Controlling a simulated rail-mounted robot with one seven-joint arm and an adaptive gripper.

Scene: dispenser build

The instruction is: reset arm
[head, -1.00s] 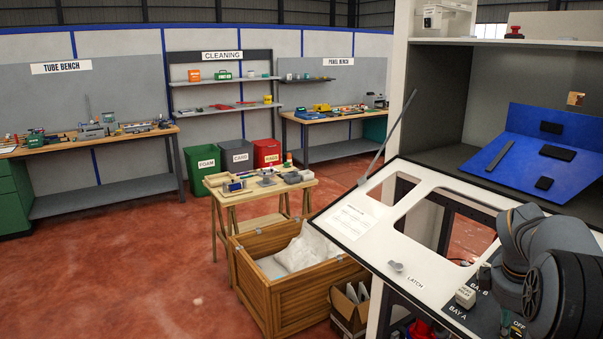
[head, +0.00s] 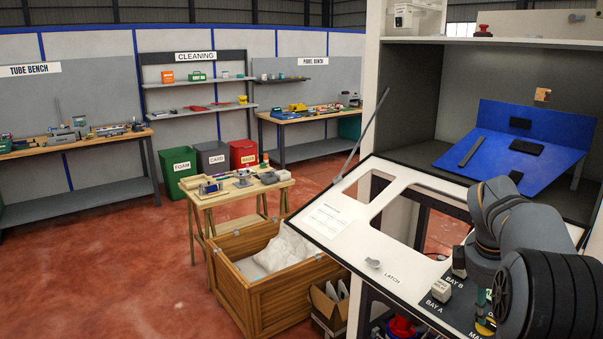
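My arm (head: 515,225) reaches in from the lower right, dark grey with a black ribbed joint. Its end hangs over the lower right of the white panel (head: 400,205). The panel slopes down toward me. It has cut-out openings, a latch (head: 373,263) at its front edge and a dark area marked BAY A and BAY B. A small pale block (head: 441,289) stands by those labels.
A blue tilted board (head: 500,150) with black pads stands in the cabinet behind the panel. A wooden crate (head: 240,308) with white packing and a small wooden table (head: 205,203) stand left of it. The red floor (head: 110,270) is open at left.

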